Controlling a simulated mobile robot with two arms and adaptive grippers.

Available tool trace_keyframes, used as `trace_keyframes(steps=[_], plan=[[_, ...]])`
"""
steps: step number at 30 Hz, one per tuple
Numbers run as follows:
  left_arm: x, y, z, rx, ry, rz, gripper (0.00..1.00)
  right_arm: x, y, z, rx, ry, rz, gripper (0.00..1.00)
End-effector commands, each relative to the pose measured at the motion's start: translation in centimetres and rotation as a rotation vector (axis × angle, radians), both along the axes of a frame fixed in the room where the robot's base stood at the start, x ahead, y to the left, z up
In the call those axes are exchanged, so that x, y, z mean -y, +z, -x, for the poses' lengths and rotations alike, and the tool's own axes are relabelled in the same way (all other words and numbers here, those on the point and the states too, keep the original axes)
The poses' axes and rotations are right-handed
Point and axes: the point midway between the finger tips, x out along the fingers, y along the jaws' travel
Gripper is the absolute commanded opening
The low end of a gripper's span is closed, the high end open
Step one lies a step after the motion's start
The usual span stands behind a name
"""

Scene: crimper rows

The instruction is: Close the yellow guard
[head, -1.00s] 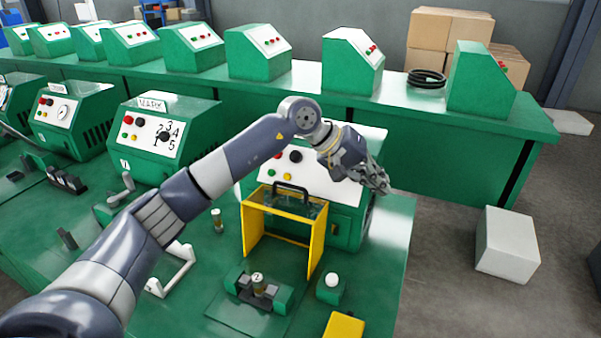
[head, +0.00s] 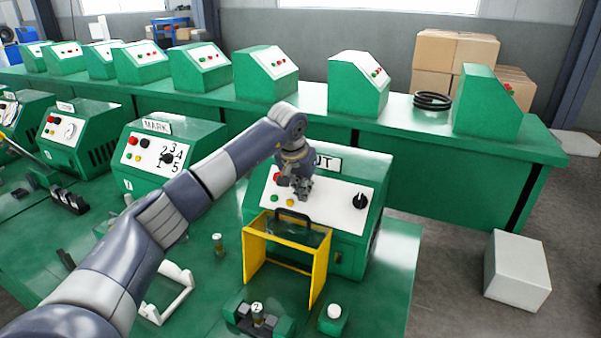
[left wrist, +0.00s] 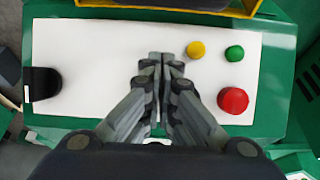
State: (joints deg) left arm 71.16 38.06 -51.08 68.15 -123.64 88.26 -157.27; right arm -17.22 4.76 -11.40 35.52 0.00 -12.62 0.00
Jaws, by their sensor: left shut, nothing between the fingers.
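The yellow guard (head: 320,267) is a yellow frame with a clear panel and a black handle (head: 293,217) on its top edge. It stands on the green bench in front of the green machine, tilted up, with its opening toward the bench front. My left gripper (head: 301,196) is shut and empty, just above and behind the handle, in front of the machine's white control panel. In the left wrist view its fingertips (left wrist: 166,58) point at the panel between the black knob (left wrist: 42,84) and the yellow button (left wrist: 196,49). My right gripper is not in view.
A small fixture with a numbered part (head: 257,312) and a white-topped green block (head: 332,318) stand in front of the guard. A small upright cylinder (head: 218,243) and a white handle frame (head: 168,292) are to the left. The bench's right side is clear.

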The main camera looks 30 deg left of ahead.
Motion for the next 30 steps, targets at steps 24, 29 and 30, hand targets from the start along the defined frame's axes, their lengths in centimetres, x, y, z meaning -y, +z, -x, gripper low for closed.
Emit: trace_keyframes(steps=[24,29,30], plan=[[0.2,-0.5,3.9,0.001,0.001,0.001,0.0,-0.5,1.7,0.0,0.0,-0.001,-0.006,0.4],[0.2,-0.5,3.9,0.004,0.001,0.001,0.0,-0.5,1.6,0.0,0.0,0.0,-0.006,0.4],[0.2,-0.4,4.0,0.007,0.001,0.0,0.0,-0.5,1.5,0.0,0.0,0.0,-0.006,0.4]])
